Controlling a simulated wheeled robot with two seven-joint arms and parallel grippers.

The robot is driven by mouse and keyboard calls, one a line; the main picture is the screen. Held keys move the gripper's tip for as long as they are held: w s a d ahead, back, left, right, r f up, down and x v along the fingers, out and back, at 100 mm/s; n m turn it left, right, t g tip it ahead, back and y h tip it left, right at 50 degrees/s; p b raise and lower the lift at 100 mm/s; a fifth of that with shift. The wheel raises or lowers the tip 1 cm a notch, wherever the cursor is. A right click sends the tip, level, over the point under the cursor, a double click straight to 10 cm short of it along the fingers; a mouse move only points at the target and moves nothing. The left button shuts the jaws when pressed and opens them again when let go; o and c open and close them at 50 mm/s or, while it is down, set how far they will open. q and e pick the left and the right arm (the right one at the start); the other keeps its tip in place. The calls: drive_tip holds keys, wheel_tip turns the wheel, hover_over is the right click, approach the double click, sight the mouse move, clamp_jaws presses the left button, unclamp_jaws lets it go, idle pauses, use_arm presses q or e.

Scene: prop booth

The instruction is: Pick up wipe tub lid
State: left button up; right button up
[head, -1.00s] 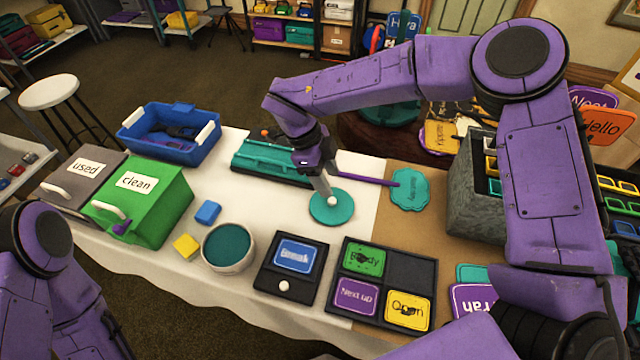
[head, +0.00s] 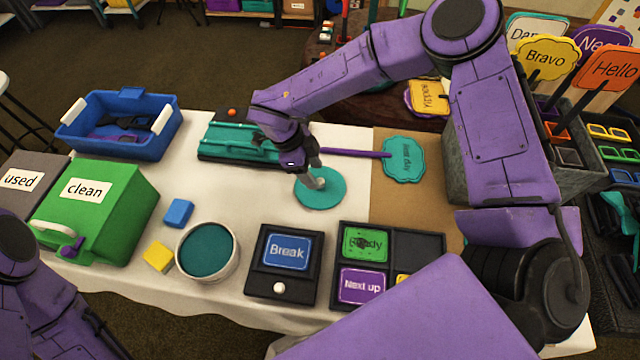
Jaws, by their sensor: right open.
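The wipe tub lid (head: 332,198) is a flat teal disc with a small pale knob, lying on the white cloth at the middle of the head view. My right gripper (head: 316,182) is right over it, fingers pointing down at the knob. The fingers are open and partly hide the knob; I cannot tell whether they touch it. The round tub (head: 236,262), white-walled with a teal top surface, stands nearer and to the left. My left arm shows at the lower left, but its gripper is out of view.
A blue block (head: 178,212), a yellow block (head: 158,256), a green "clean" box (head: 125,200) and a black "Break" tray (head: 262,290) stand around the tub.

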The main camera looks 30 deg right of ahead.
sight(320, 181)
drive_tip(key=shift+x, duration=1.6)
drive_tip(key=shift+s+r, duration=0.1)
clamp_jaws()
drive_tip(key=shift+r, duration=0.1)
